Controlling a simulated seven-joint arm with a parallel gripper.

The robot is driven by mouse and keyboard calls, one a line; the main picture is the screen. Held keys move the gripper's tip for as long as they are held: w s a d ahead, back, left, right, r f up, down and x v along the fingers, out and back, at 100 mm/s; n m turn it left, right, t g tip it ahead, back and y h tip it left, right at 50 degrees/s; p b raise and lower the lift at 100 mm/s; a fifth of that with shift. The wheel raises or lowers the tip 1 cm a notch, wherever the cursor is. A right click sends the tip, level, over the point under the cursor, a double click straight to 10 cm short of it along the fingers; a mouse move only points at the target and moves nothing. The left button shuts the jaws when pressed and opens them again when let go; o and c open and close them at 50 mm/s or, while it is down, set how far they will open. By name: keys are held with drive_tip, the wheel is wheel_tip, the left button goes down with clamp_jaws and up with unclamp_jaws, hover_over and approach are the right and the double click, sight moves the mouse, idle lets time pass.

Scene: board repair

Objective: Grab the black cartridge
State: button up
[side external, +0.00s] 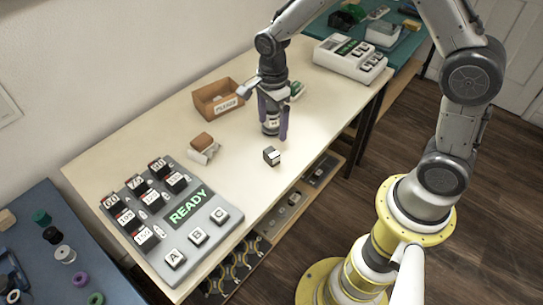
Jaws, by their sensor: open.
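A small block (271,156) with a dark side and a pale grey top lies alone on the cream table; it may be the black cartridge, but it is too small to be sure. My gripper (273,129), with purple fingers, points down just behind and above this block. Its fingers are apart and nothing shows between them. A grey board (215,219) with a green READY display stands at the table's left end. It holds several black blocks (174,182) with white number labels, and white keys A, B and C.
An open brown box (217,99) with a label stands left of my gripper. A brown-and-white block (203,146) lies between box and board. A white keypad device (350,58) is at the far end. A blue side table (62,219) holds spools. The table's front middle is clear.

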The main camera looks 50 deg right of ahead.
hover_over(273, 151)
drive_tip(key=f, duration=0.6)
drive_tip(key=shift+s+a+f, duration=0.15)
drive_tip(key=shift+a, duration=0.1)
drive_tip(key=shift+d+f, duration=0.15)
drive_tip(key=shift+f, duration=1.2)
drive_tip(key=shift+d+f, duration=0.1)
drive_tip(key=shift+f, duration=1.25)
drive_tip(key=c, duration=1.4)
drive_tip(key=shift+c, duration=0.2)
drive_tip(key=shift+r, duration=0.2)
